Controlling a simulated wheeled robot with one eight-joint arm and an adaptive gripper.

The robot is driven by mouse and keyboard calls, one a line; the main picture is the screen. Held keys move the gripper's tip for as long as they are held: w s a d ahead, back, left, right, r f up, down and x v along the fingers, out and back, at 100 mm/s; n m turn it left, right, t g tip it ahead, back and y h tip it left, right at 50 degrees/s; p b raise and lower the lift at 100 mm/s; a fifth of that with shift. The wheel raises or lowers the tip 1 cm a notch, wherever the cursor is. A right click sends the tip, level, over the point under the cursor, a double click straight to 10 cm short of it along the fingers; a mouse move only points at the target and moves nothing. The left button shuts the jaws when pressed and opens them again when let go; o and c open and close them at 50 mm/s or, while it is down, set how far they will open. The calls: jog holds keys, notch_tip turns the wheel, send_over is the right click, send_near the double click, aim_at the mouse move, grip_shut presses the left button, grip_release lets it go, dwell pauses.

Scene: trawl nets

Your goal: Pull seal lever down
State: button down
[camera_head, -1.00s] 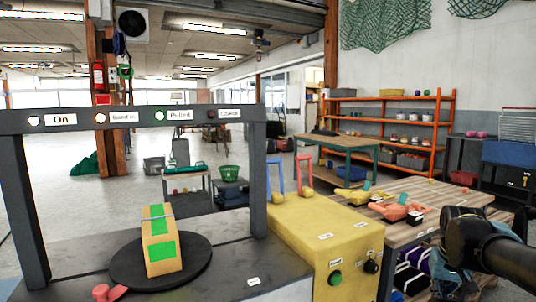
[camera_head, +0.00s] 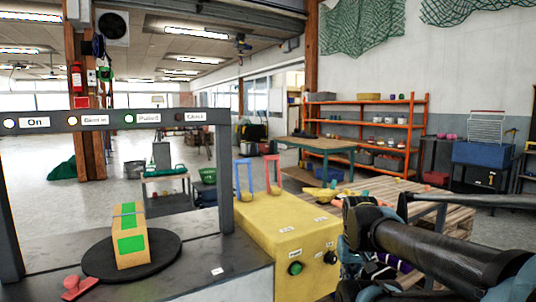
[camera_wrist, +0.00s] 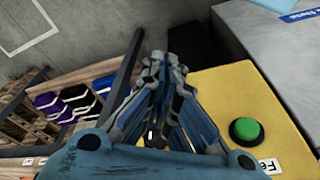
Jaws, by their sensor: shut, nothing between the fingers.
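Two levers stand on top of the yellow box: a blue one (camera_head: 237,178) and a red one (camera_head: 276,174), each an upright loop handle with a yellow base. The small labels beside them are too blurred to tell which is the seal lever. My gripper (camera_wrist: 165,62) is shut and empty in the wrist view, over the edge of the yellow box (camera_wrist: 228,92) and beside its green button (camera_wrist: 245,131). In the head view my arm reaches in from the right, with the gripper end right of the box and apart from both levers.
A red knob (camera_head: 76,287) is at lower left. A wooden pallet table (camera_head: 420,202) stands behind my arm.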

jog(key=w+a+r+n+t+y, duration=0.1)
jog(key=w+a+r, duration=0.2)
jog(key=w+r, duration=0.55)
jog(key=w+a+r+n, duration=0.1)
jog(key=w+a+r, duration=0.2)
jog(key=w+r, duration=0.55)
jog(key=w+a+r+n+t+y, duration=0.1)
jog(key=w+a+r, duration=0.3)
jog(key=w+r, duration=0.45)
jog(key=w+a+r+n, duration=0.1)
jog(key=w+a+r, duration=0.3)
jog(key=w, duration=0.4)
jog(key=w+a+r+n+y, duration=0.1)
jog(key=w+a+r, duration=0.4)
jog(key=w, duration=0.3)
jog(key=w+a+r+n+t, duration=0.1)
jog(key=w+a+r, duration=0.4)
jog(key=w+a, duration=0.2)
jog(key=shift+w+n, duration=0.3)
jog(key=shift+w, duration=0.3)
jog(key=shift+a, duration=0.1)
jog(key=x, duration=1)
jog(key=shift+s+d+f, duration=0.15)
jog(key=shift+s+d, duration=0.3)
jog(key=shift+s, duration=0.4)
jog(key=shift+s+d+f, duration=0.15)
jog(key=shift+s+d, duration=0.35)
jog(key=shift+s, duration=0.35)
